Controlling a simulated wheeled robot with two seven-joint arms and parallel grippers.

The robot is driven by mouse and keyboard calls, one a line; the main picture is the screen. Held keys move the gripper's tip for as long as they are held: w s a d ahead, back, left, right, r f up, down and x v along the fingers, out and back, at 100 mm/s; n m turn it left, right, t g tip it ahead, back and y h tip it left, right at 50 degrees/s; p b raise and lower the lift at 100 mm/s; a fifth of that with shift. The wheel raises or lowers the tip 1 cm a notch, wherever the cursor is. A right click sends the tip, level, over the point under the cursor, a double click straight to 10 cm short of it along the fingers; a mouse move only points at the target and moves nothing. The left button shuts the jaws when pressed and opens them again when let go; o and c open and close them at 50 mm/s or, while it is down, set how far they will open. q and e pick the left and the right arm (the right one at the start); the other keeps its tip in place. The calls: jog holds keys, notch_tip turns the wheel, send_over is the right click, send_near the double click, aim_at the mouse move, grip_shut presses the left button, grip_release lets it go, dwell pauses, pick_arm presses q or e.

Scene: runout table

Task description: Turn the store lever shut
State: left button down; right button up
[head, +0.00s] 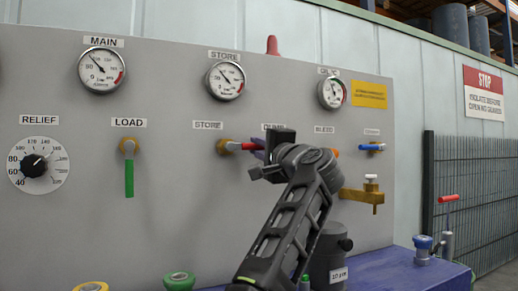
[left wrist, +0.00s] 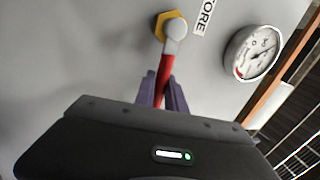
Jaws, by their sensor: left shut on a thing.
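The store lever (head: 248,146) is red, on a brass hex fitting below the lower STORE label (head: 208,125). In the head view it points right, about level. In the left wrist view the store lever (left wrist: 164,68) runs from its grey hub down between my finger pads. My left gripper (head: 260,150) is shut on the lever's outer part; it also shows in the left wrist view (left wrist: 162,90). The lever's far end is hidden by the gripper. My right gripper is not in view.
The green LOAD lever (head: 129,178) hangs straight down to the left. A blue lever (head: 371,147) and a brass tap (head: 362,196) are on the right. The STORE gauge (head: 225,80) sits above. A dark cylinder (head: 328,255) stands on the blue table (head: 400,270).

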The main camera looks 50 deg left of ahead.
pick_arm(q)
jog(key=c, duration=1.4)
grip_release()
jog(key=shift+d+f+b, duration=0.2)
jog(key=shift+d+b, duration=0.2)
jog(key=shift+d, duration=0.1)
jog(key=b+v, duration=0.2)
jog(key=v, duration=0.4)
jog(key=shift+s+d+b, duration=0.25)
jog(key=shift+d+b, duration=0.05)
jog(key=shift+b, duration=0.05)
